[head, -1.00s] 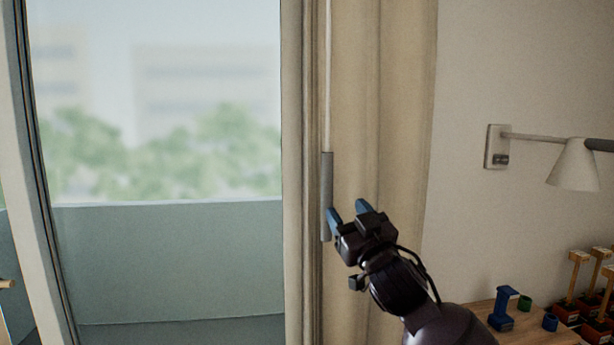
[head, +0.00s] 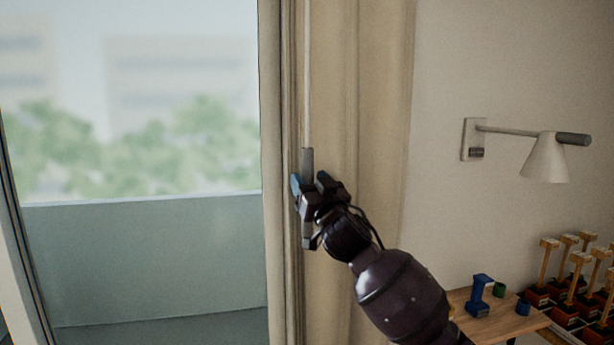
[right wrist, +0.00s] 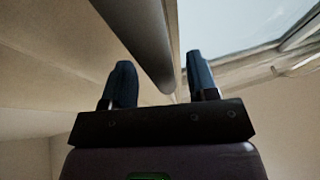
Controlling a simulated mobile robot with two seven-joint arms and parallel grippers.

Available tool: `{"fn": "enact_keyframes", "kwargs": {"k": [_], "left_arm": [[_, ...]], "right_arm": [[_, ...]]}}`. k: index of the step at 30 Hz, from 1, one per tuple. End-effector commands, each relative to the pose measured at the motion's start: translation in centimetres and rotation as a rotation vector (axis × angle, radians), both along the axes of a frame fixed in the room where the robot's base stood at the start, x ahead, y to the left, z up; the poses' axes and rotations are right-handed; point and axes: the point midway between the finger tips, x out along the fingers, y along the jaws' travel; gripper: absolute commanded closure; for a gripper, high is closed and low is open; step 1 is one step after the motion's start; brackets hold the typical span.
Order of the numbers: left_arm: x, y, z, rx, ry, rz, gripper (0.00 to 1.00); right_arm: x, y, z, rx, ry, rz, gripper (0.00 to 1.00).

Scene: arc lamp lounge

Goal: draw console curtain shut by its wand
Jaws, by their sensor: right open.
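The beige curtain (head: 338,110) hangs gathered at the right side of the window. Its wand hangs down in front of it: a thin pale rod with a thicker grey grip (head: 307,160). My right gripper (head: 309,184) is open at the grip, with one blue-tipped finger on each side of it in the head view. In the right wrist view the grey grip (right wrist: 137,35) runs down between the two spread fingers (right wrist: 162,82). I cannot tell whether either finger touches it. The middle of the grip is partly hidden by the gripper. My left gripper is not in view.
The window (head: 130,100) and a low balcony wall (head: 150,255) lie to the left. A wall lamp (head: 546,158) is on the right wall.

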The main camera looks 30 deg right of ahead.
Motion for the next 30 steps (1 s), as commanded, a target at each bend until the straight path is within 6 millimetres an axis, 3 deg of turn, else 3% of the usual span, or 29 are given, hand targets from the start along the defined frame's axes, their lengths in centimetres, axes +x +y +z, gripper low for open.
{"fn": "enact_keyframes", "kwargs": {"k": [6,15,26,30], "left_arm": [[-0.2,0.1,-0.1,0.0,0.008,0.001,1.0],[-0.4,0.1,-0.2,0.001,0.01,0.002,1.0],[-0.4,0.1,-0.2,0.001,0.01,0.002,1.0],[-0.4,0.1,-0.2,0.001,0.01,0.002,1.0]], "right_arm": [[1.4,-0.1,0.6,-0.001,0.0,0.0,0.46],[1.5,-0.1,0.6,-0.001,0.0,0.0,0.46],[1.5,-0.1,0.6,-0.001,0.0,0.0,1.0],[1.5,-0.1,0.6,-0.001,0.0,0.0,1.0]]}}
